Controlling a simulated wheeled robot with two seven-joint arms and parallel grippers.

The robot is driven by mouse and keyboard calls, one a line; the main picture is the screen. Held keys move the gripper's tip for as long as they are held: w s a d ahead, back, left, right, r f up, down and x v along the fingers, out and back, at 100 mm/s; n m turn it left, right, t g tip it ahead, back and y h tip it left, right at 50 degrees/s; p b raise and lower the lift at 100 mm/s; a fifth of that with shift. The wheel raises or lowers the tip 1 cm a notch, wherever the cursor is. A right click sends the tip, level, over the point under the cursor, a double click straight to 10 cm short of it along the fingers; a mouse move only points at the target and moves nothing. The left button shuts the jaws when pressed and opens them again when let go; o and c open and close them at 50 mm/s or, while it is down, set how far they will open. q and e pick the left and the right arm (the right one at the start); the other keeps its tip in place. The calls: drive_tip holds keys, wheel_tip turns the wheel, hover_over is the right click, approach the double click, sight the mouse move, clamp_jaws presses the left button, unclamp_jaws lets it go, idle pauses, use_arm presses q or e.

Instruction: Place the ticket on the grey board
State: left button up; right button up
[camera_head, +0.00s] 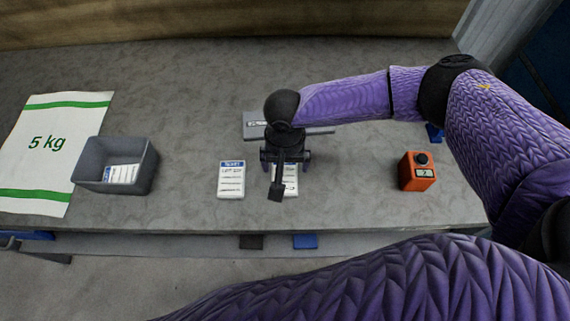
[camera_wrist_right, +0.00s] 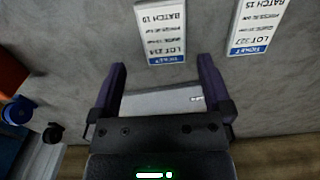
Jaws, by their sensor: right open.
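Two white tickets with blue headers lie flat on the grey worktop. The left ticket (camera_head: 231,180) is fully visible; the other ticket (camera_head: 291,183) is partly covered by my right gripper. In the right wrist view, the near ticket (camera_wrist_right: 162,32) reads batch 19 and the other ticket (camera_wrist_right: 258,25) batch 15. The grey board (camera_head: 320,130) lies behind them, partly hidden by my right arm; a pale strip of it (camera_wrist_right: 160,103) seems to show between the fingers. My right gripper (camera_head: 285,168) is open and empty above the worktop. My left gripper is out of view.
A grey bin (camera_head: 89,180) holding white printed cards stands at left, beside a white and green 5 kg sack (camera_head: 47,143). An orange device (camera_head: 417,171) stands at right, with a small blue item (camera_head: 434,133) behind it. The worktop between bin and left ticket is clear.

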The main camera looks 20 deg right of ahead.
sight(285, 178)
drive_tip(key=f+b, duration=0.1)
drive_tip(key=f, duration=0.1)
drive_tip(key=f+b, duration=0.1)
drive_tip(key=f, duration=0.2)
drive_tip(key=f+b, duration=0.1)
drive_tip(key=f, duration=0.2)
drive_tip(key=shift+s+a+f, duration=0.2)
drive_tip(key=shift+s, duration=0.2)
drive_tip(key=shift+r, duration=0.1)
